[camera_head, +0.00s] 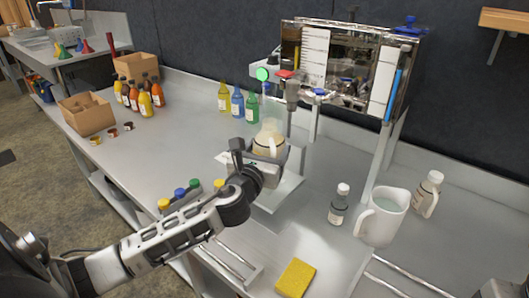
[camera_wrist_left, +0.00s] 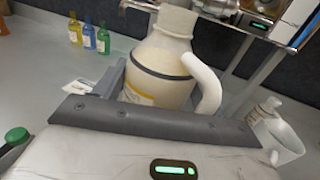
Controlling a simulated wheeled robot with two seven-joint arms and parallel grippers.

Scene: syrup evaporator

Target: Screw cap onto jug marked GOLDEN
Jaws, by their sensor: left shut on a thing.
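A translucent jug (camera_head: 271,128) with pale amber contents stands upright below the evaporator's spout. In the left wrist view the jug (camera_wrist_left: 160,65) shows a side handle, a dark band and a white-yellow label whose wording I cannot read. No cap shows on its neck, though the very top is cut off. My left gripper (camera_head: 258,150) is shut on the jug low on its body. Several caps sit in a row on the bench: yellow (camera_head: 163,204), blue (camera_head: 179,193), green (camera_head: 194,183) and another yellow (camera_head: 218,183).
The steel evaporator (camera_head: 345,60) stands behind the jug. Small coloured bottles (camera_head: 237,103) stand to its left, and amber bottles (camera_head: 143,100) near a cardboard box (camera_head: 86,114). A white pitcher (camera_head: 381,217), a small bottle (camera_head: 339,204) and a yellow sponge (camera_head: 295,279) are at right.

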